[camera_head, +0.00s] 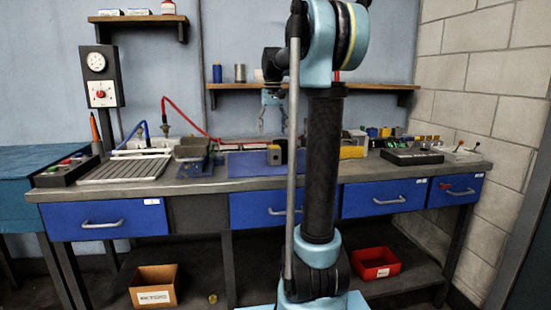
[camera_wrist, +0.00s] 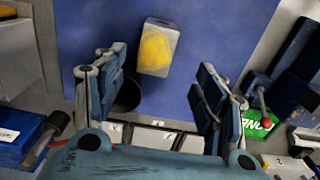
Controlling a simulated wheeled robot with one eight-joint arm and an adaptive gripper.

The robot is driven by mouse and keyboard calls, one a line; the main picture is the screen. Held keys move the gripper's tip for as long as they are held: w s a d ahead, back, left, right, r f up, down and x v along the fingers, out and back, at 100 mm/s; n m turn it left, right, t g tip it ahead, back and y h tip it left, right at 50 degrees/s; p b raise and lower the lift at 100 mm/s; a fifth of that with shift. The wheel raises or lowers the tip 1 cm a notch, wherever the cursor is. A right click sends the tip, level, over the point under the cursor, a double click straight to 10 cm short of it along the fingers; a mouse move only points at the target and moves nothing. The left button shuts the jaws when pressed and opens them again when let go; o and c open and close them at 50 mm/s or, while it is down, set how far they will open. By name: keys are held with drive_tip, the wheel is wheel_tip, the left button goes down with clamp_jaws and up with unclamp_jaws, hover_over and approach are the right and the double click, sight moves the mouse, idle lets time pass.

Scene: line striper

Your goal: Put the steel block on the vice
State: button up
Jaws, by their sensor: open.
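The steel block (camera_wrist: 153,68), grey with a yellow patch on its top, lies on a blue mat (camera_wrist: 90,35) in the wrist view. The vice (camera_head: 193,150), grey jaws on a blue base, stands on the bench left of the mat. A dark blue body at the right of the wrist view may be the vice; I cannot tell. My gripper (camera_wrist: 158,88) is open and empty above the mat, its fingers apart from the block. In the head view my gripper (camera_head: 271,120) hangs above the bench.
A ribbed metal plate (camera_head: 125,170) lies left of the vice. A black device (camera_head: 411,157) and a yellow box (camera_head: 352,150) stand to the right. A red hose (camera_head: 187,118) arches behind the vice. A shelf (camera_head: 230,87) is on the wall. My arm hides the bench's middle.

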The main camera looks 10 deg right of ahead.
sight(274, 147)
drive_tip(key=shift+d+f, duration=0.15)
drive_tip(key=shift+f, duration=1.65)
drive_tip(key=shift+d+f, duration=0.15)
drive_tip(key=shift+f, duration=1.6)
drive_tip(key=shift+c, duration=0.2)
clamp_jaws()
drive_tip(key=shift+r, duration=0.15)
